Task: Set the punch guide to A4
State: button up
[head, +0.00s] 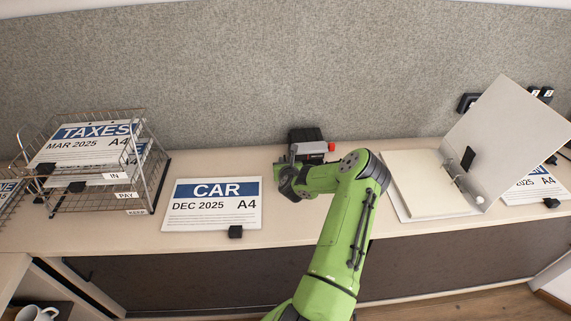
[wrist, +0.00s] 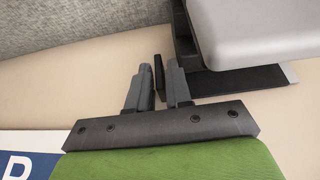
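The hole punch (head: 305,138) stands at the back of the desk, dark with a grey lever and a red part at its right. In the wrist view its grey lever (wrist: 262,30) and black base (wrist: 240,82) fill the upper right. A thin black upright tab (wrist: 158,74), seemingly the punch guide's end, shows between my fingertips. My gripper (wrist: 157,85) is open with a small gap, at the punch's left side. I cannot tell whether either finger touches the tab. In the head view my gripper (head: 290,182) is in front of the punch, and my arm hides the guide's markings.
A sheet marked CAR, A4 (head: 212,215) lies left of the punch, with a black block (head: 235,232) at its front edge. A wire tray rack (head: 150,190) stands further left. An open binder (head: 430,185) lies to the right. The grey partition (head: 280,60) rises behind.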

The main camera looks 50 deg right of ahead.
aim_at(266, 171)
grip_shut()
jog(key=w+a+p, duration=0.1)
jog(key=p, duration=0.1)
jog(key=w+a+p, duration=0.3)
jog(key=p, duration=0.1)
jog(key=shift+w+a+r, duration=0.2)
jog(key=shift+w+r, duration=0.05)
jog(key=shift+w, duration=0.15)
jog(key=shift+w+a+f, duration=0.15)
jog(key=shift+w+a, duration=0.05)
jog(key=shift+a, duration=0.05)
grip_release()
